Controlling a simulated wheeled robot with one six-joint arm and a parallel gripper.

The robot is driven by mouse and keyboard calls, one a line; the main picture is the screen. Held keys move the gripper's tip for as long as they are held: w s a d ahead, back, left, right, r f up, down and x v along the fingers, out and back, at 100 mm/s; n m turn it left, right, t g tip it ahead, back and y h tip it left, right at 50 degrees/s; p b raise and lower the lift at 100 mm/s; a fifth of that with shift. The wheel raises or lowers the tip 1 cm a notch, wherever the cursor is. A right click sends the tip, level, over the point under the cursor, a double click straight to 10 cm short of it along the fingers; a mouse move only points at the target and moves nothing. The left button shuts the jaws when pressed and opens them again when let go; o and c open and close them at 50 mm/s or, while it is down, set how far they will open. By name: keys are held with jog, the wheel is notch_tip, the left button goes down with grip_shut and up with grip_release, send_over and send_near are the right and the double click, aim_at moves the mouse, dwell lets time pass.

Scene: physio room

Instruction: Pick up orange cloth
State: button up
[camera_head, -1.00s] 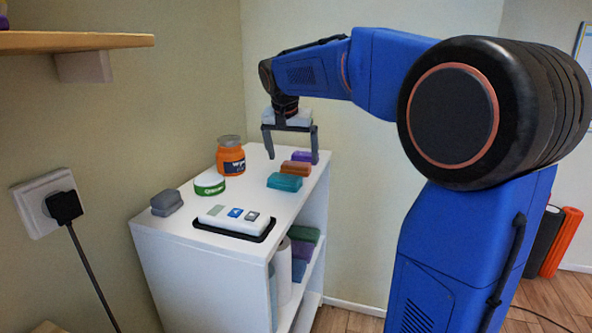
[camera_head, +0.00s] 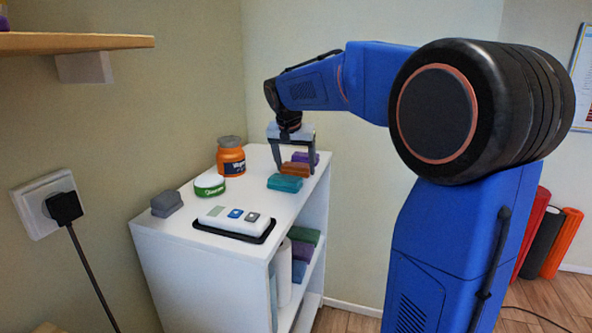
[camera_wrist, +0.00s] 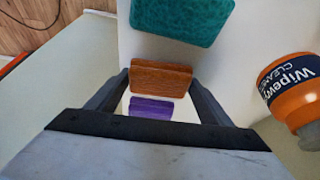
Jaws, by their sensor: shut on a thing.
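The orange cloth (camera_head: 296,168) is a small folded orange-brown block on top of the white cabinet, between a teal cloth and a purple cloth. My gripper (camera_head: 293,171) is down over it with one finger at each side. In the wrist view the orange cloth (camera_wrist: 160,80) sits between the two fingertips (camera_wrist: 160,86), and the jaws are shut on it. I cannot tell from the pictures whether it is clear of the cabinet top.
The teal cloth (camera_head: 285,183) lies just in front and the purple cloth (camera_head: 306,157) just behind. An orange jar (camera_head: 231,160), a green-and-white tin (camera_head: 209,185), a grey cloth (camera_head: 166,203) and a white device (camera_head: 232,219) on a black tray stand on the white cabinet (camera_head: 180,250).

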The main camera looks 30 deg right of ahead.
aim_at(295, 165)
notch_tip(295, 165, up, 10)
dwell(0.6)
